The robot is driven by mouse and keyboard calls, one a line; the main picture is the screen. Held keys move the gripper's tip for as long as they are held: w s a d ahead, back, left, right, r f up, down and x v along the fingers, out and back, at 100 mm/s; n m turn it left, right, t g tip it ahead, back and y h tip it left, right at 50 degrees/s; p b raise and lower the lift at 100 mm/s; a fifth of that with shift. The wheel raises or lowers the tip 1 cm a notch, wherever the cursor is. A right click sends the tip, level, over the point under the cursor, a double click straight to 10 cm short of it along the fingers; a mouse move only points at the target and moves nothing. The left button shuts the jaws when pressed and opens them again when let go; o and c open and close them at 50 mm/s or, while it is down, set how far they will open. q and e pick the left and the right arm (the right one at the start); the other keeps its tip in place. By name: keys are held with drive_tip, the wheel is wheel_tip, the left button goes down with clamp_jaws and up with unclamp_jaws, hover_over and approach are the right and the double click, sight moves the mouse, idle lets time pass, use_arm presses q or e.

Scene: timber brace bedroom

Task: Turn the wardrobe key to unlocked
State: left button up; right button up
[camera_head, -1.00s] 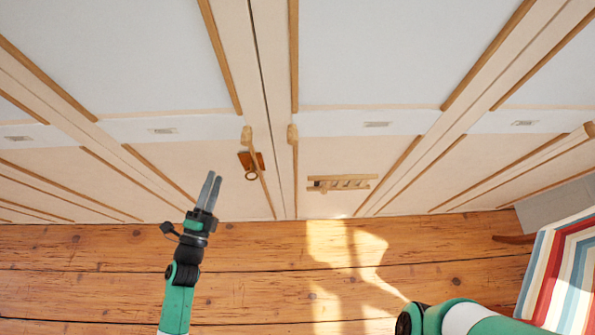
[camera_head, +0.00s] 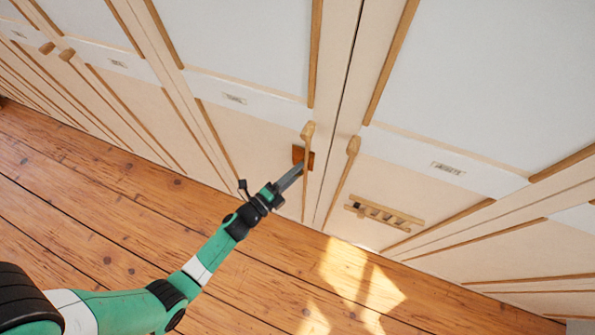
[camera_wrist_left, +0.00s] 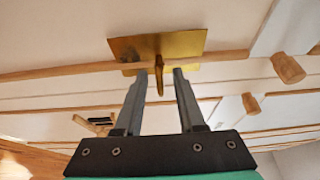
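The wardrobe's brass lock plate (camera_head: 298,154) is on a pale door, left of the seam between two doors, partly behind a wooden strip. In the left wrist view the plate (camera_wrist_left: 185,42) is large, with the thin brass key (camera_wrist_left: 159,80) sticking out edge-on from its middle. My left gripper (camera_head: 300,167) is at the plate. In the left wrist view its fingers (camera_wrist_left: 160,74) are apart, one on each side of the key, with a gap showing on both sides. The right gripper is not in view.
Wooden door pulls (camera_head: 308,130) and (camera_head: 353,146) stick out on either side of the seam. A small slatted wooden fixture (camera_head: 385,214) is on the right door. The plank floor (camera_head: 110,235) is clear.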

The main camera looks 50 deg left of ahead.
use_arm(q)
drive_tip(key=shift+w, duration=0.35)
clamp_jaws()
